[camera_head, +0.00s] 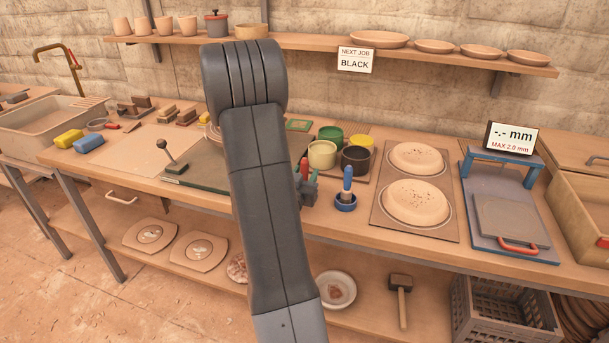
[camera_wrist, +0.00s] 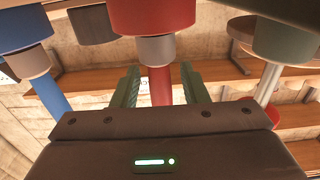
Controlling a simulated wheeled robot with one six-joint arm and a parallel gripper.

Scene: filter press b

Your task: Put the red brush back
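The red brush (camera_head: 304,168) shows in the head view only as a bit of red, partly covered by my arm and gripper. In the wrist view its red handle (camera_wrist: 160,88) appears between the two green fingers of my gripper (camera_wrist: 160,90), with a gap on either side. My gripper is open; how deep the handle sits between the fingers I cannot tell. A grey collar and a wider red part (camera_wrist: 152,15) continue the brush line at the top of that view. In the head view my gripper (camera_head: 311,186) is low at the bench's front, left of the blue brush (camera_head: 347,178).
The blue brush stands in a round blue holder (camera_head: 346,203). Coloured pots (camera_head: 322,155) stand behind it. A board with two clay discs (camera_head: 384,228) lies to the right.

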